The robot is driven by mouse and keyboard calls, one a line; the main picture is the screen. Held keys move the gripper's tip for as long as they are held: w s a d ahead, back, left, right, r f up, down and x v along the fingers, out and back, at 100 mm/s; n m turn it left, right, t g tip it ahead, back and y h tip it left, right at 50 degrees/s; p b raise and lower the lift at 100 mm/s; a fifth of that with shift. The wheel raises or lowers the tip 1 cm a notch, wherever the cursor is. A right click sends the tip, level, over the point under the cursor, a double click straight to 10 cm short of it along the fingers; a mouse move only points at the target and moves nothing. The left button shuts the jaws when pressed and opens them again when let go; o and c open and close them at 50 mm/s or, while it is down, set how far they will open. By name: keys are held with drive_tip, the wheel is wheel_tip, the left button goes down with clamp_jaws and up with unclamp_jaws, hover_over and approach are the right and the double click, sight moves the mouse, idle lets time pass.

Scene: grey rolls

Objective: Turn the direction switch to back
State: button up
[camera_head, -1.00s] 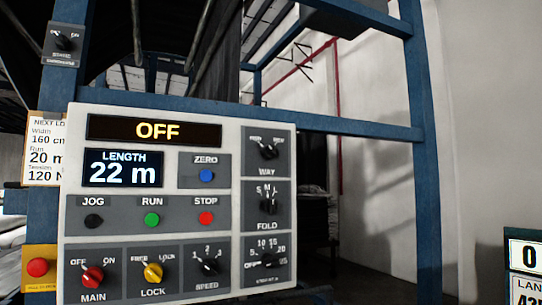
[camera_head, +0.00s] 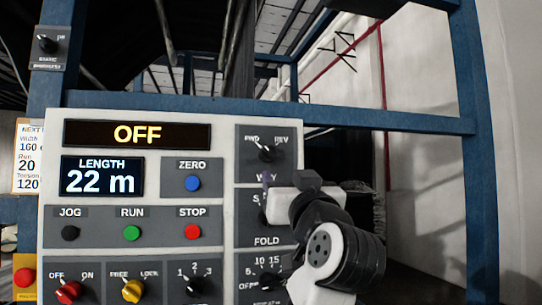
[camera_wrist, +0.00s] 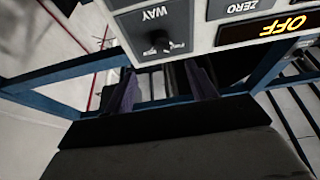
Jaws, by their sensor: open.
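The direction switch (camera_head: 267,153) is the black knob marked WAY, with FWD at upper left and REV at upper right, at the top right of the control panel (camera_head: 226,130). In the wrist view the knob (camera_wrist: 160,43) appears upside down, just beyond the fingertips. My gripper (camera_wrist: 163,84) is open, with its purple fingers apart and nothing between them. In the head view, a purple fingertip of my gripper (camera_head: 267,179) shows just below the knob, over the WAY label. My arm hides part of the FOLD switch (camera_head: 262,215).
Below are the FOLD knob and a numbered dial (camera_head: 266,281). The red MAIN knob (camera_head: 68,292), yellow LOCK knob (camera_head: 132,291) and SPEED knob (camera_head: 195,286) line the bottom. The display (camera_head: 137,134) reads OFF. A blue frame post (camera_head: 475,150) stands at right.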

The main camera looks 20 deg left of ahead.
sight(270, 156)
drive_tip(key=p+x, duration=0.4)
drive_tip(key=x, duration=0.8)
drive_tip(key=shift+a+r, duration=0.1)
drive_tip(key=shift+r, duration=0.05)
drive_tip(key=shift+w+a+r+p, duration=0.1)
drive_tip(key=shift+w+a+p, duration=0.25)
drive_tip(key=shift+w, duration=0.15)
drive_tip(key=c, duration=1)
